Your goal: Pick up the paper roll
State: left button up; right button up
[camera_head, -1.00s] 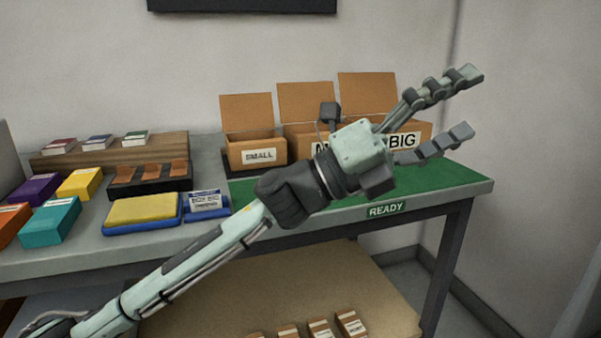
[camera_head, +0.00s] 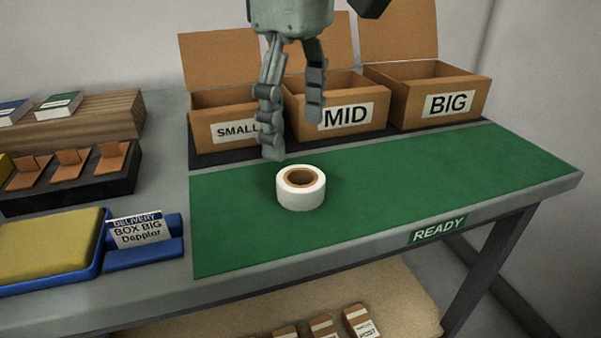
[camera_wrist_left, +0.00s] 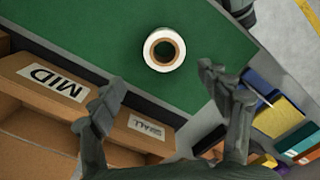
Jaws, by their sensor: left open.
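The paper roll (camera_head: 301,190) is white with a brown core and stands upright on the green mat (camera_head: 420,190) marked READY. My left gripper (camera_head: 292,138) is open and empty. It points down above and behind the roll, in front of the SMALL and MID boxes. In the left wrist view the roll (camera_wrist_left: 164,50) lies beyond the two spread fingers (camera_wrist_left: 158,92), apart from them.
Open cardboard boxes SMALL (camera_head: 212,122), MID (camera_head: 370,92) and BIG (camera_head: 440,82) stand along the back. A yellow pad in a blue tray (camera_head: 95,268) and a blue card holder (camera_head: 150,256) are at left. The mat right of the roll is clear.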

aim_at(300, 172)
pick_arm(q)
jog(key=f, duration=0.2)
jog(key=s+f, duration=0.1)
jog(key=f, duration=0.2)
jog(key=shift+s+d+f, duration=0.2)
jog(key=shift+f, duration=0.55)
jog(key=shift+c, duration=0.2)
jog(key=shift+w, duration=0.1)
jog(key=c, duration=1.2)
jog(key=shift+r, duration=0.1)
